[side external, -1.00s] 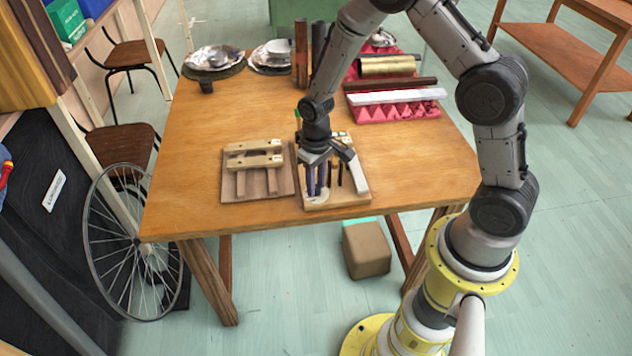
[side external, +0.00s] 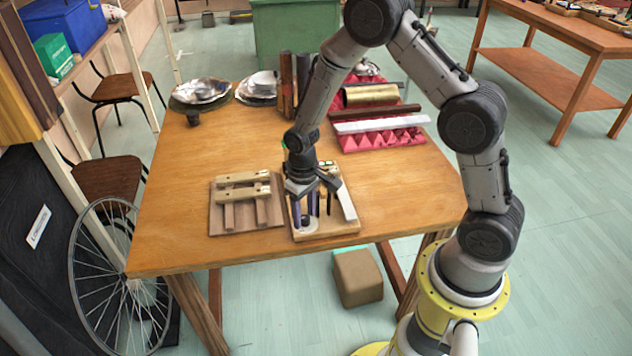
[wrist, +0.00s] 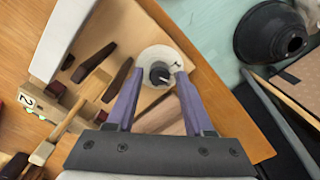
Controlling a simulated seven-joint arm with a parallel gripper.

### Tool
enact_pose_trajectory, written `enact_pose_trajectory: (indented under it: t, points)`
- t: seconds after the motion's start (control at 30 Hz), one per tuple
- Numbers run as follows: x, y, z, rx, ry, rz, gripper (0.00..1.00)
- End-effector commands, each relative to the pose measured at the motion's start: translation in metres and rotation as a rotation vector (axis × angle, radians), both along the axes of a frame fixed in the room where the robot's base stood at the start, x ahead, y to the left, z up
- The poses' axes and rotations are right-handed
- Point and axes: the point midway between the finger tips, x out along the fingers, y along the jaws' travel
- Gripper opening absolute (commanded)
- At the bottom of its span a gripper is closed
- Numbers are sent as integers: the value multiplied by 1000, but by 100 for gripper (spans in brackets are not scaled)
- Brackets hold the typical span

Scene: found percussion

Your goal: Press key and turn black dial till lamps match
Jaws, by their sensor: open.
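The black dial (wrist: 159,75) sits on a white disc (wrist: 155,56) with a dark mark on it, at one end of a wooden board (side external: 345,231). My gripper (wrist: 158,76) is open, its two purple fingers on either side of the dial; I cannot tell whether they touch it. In the side external view my gripper (side external: 313,212) points down over the board, next to the white disc (side external: 305,224). Two dark key-like bars (wrist: 93,61) lie beside the dial; whether either is pressed is unclear. The lamps cannot be made out clearly.
A white bar (side external: 347,204) runs along the board's right side. A wooden frame on a brown base (side external: 219,215) stands to the left. Metal dishes (side external: 200,91), tubes and a red rack (side external: 385,141) are at the back. The front left tabletop is clear.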

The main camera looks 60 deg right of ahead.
Motion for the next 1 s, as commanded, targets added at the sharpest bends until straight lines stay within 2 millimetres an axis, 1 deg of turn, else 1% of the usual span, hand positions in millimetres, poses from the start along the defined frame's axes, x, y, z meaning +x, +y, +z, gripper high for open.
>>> enact_pose_trajectory:
  t: [0.17,0.67,0.7,0.8,1.0]
  points:
    - [-2,-1,-2,0,7,116,62]
    - [-1,0,-1,-1,3,655,62]
    - [0,0,2,-3,0,688,62]
    - [1,0,23,-4,-4,679,62]
    - [1,0,60,-4,-4,677,62]
